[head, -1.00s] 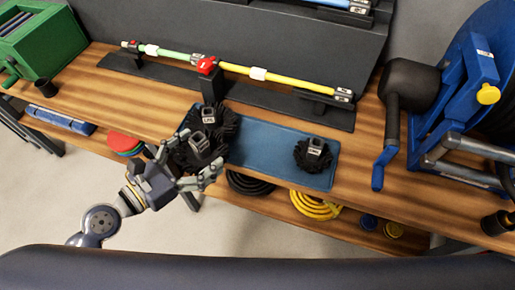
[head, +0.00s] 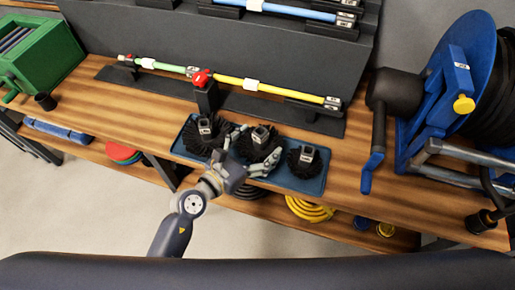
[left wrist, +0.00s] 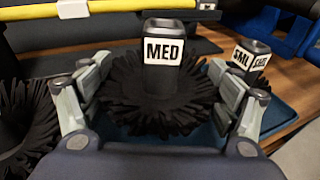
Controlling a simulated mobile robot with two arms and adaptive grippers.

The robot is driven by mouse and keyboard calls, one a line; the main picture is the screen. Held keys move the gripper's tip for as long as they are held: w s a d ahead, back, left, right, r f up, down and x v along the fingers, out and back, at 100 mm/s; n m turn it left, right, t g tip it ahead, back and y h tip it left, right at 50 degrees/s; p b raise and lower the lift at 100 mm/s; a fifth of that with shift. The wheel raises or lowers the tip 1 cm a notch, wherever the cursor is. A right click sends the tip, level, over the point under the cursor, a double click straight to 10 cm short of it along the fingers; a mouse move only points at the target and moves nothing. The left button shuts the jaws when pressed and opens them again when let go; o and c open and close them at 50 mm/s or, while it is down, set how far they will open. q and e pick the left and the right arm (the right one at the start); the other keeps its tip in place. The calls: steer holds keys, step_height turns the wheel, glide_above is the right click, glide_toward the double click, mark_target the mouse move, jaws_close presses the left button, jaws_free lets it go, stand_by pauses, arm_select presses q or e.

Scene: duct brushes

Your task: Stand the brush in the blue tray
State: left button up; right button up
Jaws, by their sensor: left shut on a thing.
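The blue tray (head: 300,184) lies on the wooden bench, along its front. My left gripper (head: 257,152) is shut on the black round brush marked MED (head: 261,134), with one finger on each side. In the left wrist view, this brush (left wrist: 163,88) looks upright between the fingers (left wrist: 160,85), over the blue tray (left wrist: 283,112). I cannot tell whether its bristles touch the tray floor. A large black brush (head: 205,131) stands at the tray's left end. A small brush marked SML (head: 306,158) stands at its right end. My right gripper is not in view.
A rod with green and yellow parts (head: 262,86) lies on dark supports behind the tray. A blue hose reel (head: 455,80) stands at the right, a green box (head: 40,50) at the left. A yellow coil (head: 310,209) lies on the lower shelf.

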arm_select(q)
step_height(320, 180, down, 3)
steer(key=shift+r+b, duration=0.2)
steer(key=shift+b, duration=0.2)
steer(key=shift+f, duration=0.1)
steer(key=o, duration=1.1)
steer(key=shift+c, duration=0.2)
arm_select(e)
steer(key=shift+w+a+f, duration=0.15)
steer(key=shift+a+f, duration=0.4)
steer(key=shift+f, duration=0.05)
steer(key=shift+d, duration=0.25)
